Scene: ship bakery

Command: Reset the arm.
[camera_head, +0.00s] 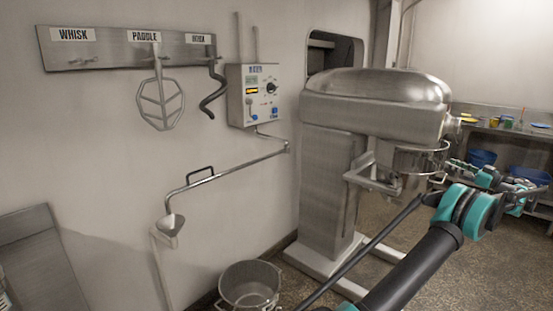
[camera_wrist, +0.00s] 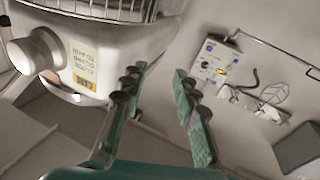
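My arm reaches in from the bottom right in the head view, in front of the stand mixer (camera_head: 375,97). Its teal far end (camera_head: 515,190) lies to the right of the mixer bowl guard, and the fingertips are too small to make out there. In the wrist view my gripper (camera_wrist: 158,75) shows two teal fingers with dark pads, spread apart with nothing between them. The mixer body (camera_wrist: 100,60), with a round knob (camera_wrist: 32,52) and a yellow-edged label (camera_wrist: 84,68), fills the upper left of the wrist view, close to the left finger. I cannot tell whether they touch.
A wall rack (camera_head: 105,48) labelled WHISK and PADDLE holds a paddle (camera_head: 160,100) and a dark hook (camera_head: 213,92). A control box (camera_head: 252,95) is on the wall. A metal pot (camera_head: 249,284) stands on the floor. Shelves (camera_head: 500,130) with blue bins (camera_head: 482,157) are at right.

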